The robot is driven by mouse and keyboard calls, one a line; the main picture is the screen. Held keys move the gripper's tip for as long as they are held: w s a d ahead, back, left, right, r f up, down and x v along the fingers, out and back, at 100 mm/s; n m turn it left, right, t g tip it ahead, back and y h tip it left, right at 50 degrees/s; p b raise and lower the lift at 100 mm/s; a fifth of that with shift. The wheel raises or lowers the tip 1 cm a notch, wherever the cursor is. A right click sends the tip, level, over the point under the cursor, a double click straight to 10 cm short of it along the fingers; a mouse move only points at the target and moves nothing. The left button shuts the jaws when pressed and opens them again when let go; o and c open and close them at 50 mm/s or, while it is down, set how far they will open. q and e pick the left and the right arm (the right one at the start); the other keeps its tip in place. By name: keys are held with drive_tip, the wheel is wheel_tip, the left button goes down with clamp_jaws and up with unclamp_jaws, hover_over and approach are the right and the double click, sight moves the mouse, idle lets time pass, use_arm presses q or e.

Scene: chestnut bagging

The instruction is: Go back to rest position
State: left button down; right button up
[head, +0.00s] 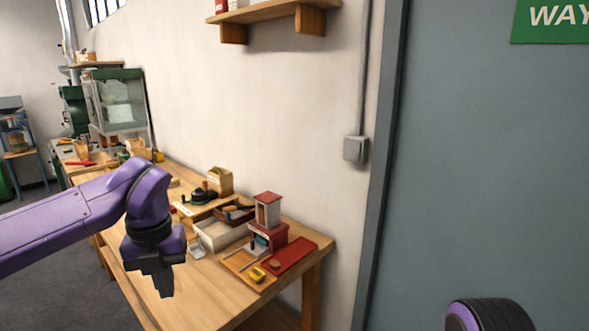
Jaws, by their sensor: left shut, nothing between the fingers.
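My left gripper (155,279) hangs pointing down over the near edge of the wooden workbench, at the left of the head view. Its dark fingers are shut with nothing held. My left arm (65,218) is purple and reaches in from the left edge. At the lower right a dark, round part with purple on it (490,315) shows, which looks like part of my right arm. My right gripper is not in view.
The wooden workbench (190,291) runs along the wall, holding a pale tray (222,236), a red-and-white small stand (267,212) and a red mat (290,257). A glass-fronted cabinet (118,103) stands farther back. A grey door (480,170) is at right.

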use_arm(q)
drive_tip(key=w+a+f+m+t+y, duration=0.1)
drive_tip(key=w+f+m+t+y, duration=0.3)
drive_tip(key=w+f, duration=0.3)
drive_tip(key=s+d+f+m+t+b, duration=0.1)
drive_tip(key=s+d+f+m+t, duration=0.15)
drive_tip(key=f+m, duration=0.6)
drive_tip(key=s+d+f+m+t, duration=0.1)
drive_tip(key=s+d+f+m, duration=0.15)
drive_tip(key=f+m, duration=0.65)
drive_tip(key=s+a+f+m+g+h, duration=0.25)
drive_tip(key=s+f+m, duration=0.35)
drive_tip(key=s+f, duration=0.85)
drive_tip(key=s+a+f+m+g+y+b, duration=0.1)
drive_tip(key=s+a+f+m, duration=0.1)
drive_tip(key=s+a, duration=0.2)
drive_tip(key=s+a+f+m+g+y, duration=0.1)
drive_tip(key=s+a+f+m, duration=0.2)
drive_tip(key=s, duration=0.6)
drive_tip(key=shift+s+a+f+b, duration=0.35)
drive_tip(key=shift+s+a, duration=0.05)
drive_tip(key=shift+a, duration=0.25)
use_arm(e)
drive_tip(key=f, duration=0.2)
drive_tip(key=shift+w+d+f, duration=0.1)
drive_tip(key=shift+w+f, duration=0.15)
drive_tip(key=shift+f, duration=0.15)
